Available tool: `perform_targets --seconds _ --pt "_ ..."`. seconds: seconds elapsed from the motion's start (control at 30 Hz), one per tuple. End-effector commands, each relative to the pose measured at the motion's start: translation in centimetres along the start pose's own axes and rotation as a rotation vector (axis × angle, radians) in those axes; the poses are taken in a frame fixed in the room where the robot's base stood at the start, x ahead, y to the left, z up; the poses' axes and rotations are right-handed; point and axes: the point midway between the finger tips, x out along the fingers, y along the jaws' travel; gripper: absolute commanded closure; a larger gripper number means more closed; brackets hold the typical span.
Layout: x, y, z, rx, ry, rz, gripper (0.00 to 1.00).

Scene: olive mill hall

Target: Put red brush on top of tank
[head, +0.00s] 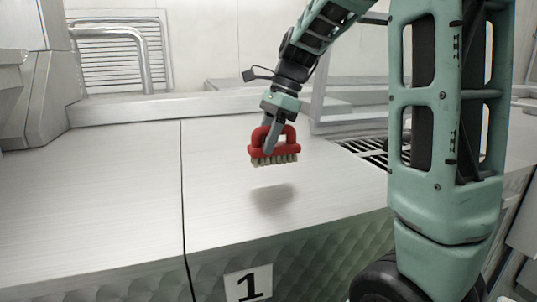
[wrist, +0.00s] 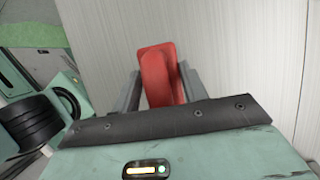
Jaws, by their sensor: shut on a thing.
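The red brush (head: 285,152) has a red arched handle and pale bristles that point down. My gripper (head: 269,140) is shut on its handle and holds it above the metal top of the tank (head: 100,195). A shadow lies on the surface below the brush, with a gap between bristles and metal. In the wrist view, the red brush (wrist: 158,75) sits between the two grey fingers of my gripper (wrist: 160,88); its bristles are hidden there. The tank's front has a quilted metal face and a label with the number 1 (head: 248,285).
A dark seam (head: 183,200) splits the metal top into two sections. A slotted grate (head: 368,151) lies to the right, partly behind my arm. A raised ledge (head: 150,107) and a bent pipe (head: 143,55) stand at the back. The top around the brush is clear.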

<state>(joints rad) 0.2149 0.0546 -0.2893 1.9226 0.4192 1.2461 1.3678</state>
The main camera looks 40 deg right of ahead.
Motion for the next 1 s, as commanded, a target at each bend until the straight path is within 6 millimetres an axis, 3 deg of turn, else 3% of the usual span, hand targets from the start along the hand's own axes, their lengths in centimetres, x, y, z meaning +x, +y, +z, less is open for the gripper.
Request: perform_targets --seconds 0.4,0.77,0.8,0.83,1.0 --pt "4.1 -0.1 -1.7 0.000 0.001 0.000 0.82" --pt "4.5 -0.2 -1.8 -0.001 0.001 -0.001 0.82" --pt "4.5 -0.2 -1.8 -0.001 0.001 -0.002 0.46" --pt "4.4 -0.2 -1.8 -0.001 0.001 -0.002 0.37" --pt "4.4 -0.2 -1.8 -0.001 0.001 -0.001 0.35"
